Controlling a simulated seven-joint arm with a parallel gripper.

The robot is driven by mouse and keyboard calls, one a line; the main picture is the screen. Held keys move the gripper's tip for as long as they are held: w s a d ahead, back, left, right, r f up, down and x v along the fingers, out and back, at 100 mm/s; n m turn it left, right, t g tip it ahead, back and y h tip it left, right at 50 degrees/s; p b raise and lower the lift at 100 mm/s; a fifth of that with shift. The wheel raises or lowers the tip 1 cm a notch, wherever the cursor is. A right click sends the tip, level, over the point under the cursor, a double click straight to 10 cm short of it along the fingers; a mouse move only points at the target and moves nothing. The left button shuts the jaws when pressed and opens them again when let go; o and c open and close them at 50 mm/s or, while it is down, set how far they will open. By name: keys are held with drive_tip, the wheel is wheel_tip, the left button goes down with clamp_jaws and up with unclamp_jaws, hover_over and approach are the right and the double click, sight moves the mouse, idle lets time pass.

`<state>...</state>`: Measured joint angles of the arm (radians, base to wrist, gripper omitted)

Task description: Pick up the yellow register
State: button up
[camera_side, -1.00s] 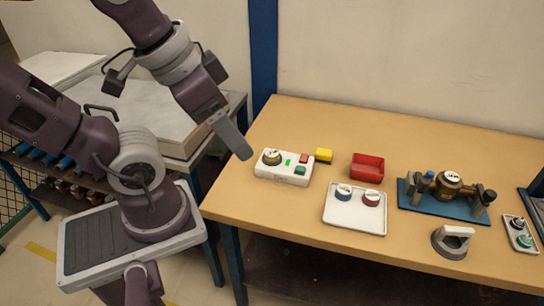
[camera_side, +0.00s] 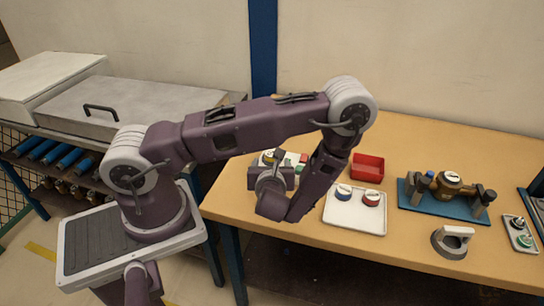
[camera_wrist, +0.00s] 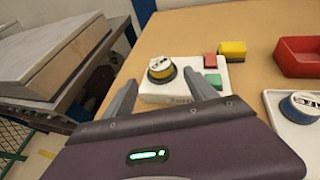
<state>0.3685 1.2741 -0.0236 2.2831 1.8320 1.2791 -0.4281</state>
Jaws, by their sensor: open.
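The yellow register (camera_wrist: 161,69), a round dial with a yellow band and a white face, sits on the left part of a white box (camera_wrist: 181,90) with a red and a green button. In the side view the register (camera_side: 267,157) shows only partly behind my arm. In the wrist view my gripper (camera_wrist: 160,77) is open and empty, with one finger on each side of the register in the picture. I cannot tell the height between the fingertips and the register. In the side view my wrist hides the fingers.
A yellow block (camera_wrist: 232,51) stands behind the box, beside a red bin (camera_side: 367,167). A white tray (camera_side: 355,216) holds a blue register (camera_side: 343,191) and a red register (camera_side: 371,198). A blue plate with a brass meter (camera_side: 449,184) lies further right.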

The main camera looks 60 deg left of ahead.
drive_tip(key=x, duration=0.6)
drive_tip(key=shift+w+a+r, duration=0.1)
drive_tip(key=shift+w+r, duration=0.1)
drive_tip(key=shift+r, duration=0.05)
clamp_jaws()
drive_tip(key=shift+r, duration=0.1)
